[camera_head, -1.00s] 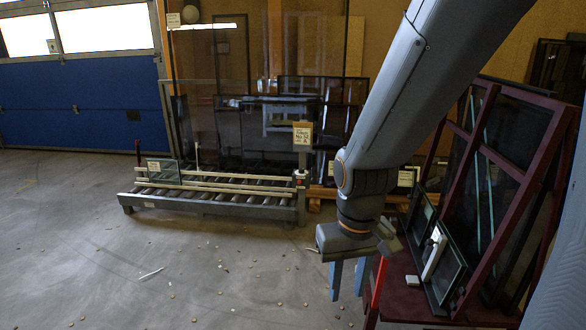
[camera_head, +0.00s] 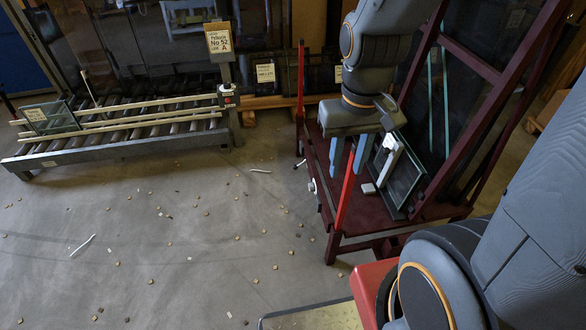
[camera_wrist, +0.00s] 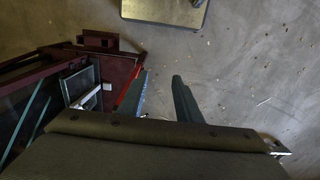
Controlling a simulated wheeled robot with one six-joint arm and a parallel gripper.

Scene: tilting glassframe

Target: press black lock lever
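My gripper (camera_head: 349,158) hangs fingers-down by the near left side of the dark red glass rack (camera_head: 384,214). Its two blue-grey fingers stand apart with nothing held between them, and both show in the wrist view (camera_wrist: 164,88). A bright red bar (camera_head: 346,188) rises at the rack's corner, close to the fingers; in the wrist view (camera_wrist: 131,90) it lies just left of the left finger. I cannot make out a black lock lever for certain. A small pale knob (camera_head: 312,186) sits on the rack's left side. Contact with the rack cannot be told.
A small framed pane (camera_head: 407,184) with a white handle leans on the rack. A second red post (camera_head: 300,85) stands at its back left corner. A roller conveyor (camera_head: 120,130) is at left. The floor between is open, strewn with small chips. A yellowish plate (camera_head: 318,316) is in front.

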